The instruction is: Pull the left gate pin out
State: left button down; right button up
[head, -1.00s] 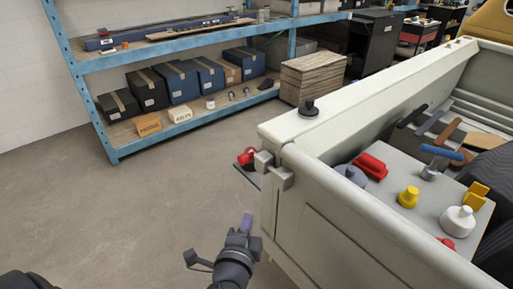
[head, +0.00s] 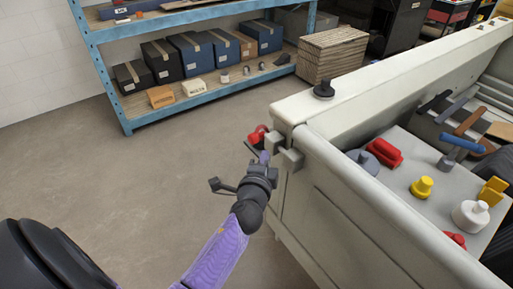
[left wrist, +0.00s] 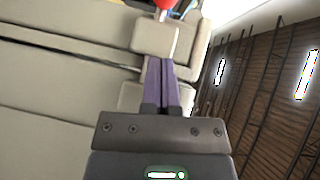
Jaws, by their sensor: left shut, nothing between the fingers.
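The left gate pin (head: 256,136) shows its red head at the left corner of the pickup bed, beside the pale latch block (head: 287,150). In the left wrist view the red head (left wrist: 166,4) is cut off by the top edge, just beyond the latch block (left wrist: 155,37). My left gripper (head: 264,158) is at the latch, just below the red head. Its purple fingers (left wrist: 160,62) are shut together with nothing between them, pointing at the block. The pin's shaft is mostly hidden by the block. My right gripper is out of view.
The closed tailgate (head: 350,215) stands right of my left arm. Inside the bed, a grey board (head: 406,185) carries red, yellow and white parts and a blue-handled tool. A blue shelf (head: 104,76) with boxes stands behind. The floor at left is clear.

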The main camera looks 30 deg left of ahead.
pick_arm(q)
jog(key=w+a, duration=0.2)
jog(key=a, duration=0.2)
jog(key=shift+w+f, duration=0.4)
jog(key=a, duration=0.1)
jog(key=w+a, duration=0.1)
jog(key=a, duration=0.1)
jog(key=w+a+b, duration=0.1)
jog(key=a, duration=0.1)
jog(key=shift+r, duration=0.1)
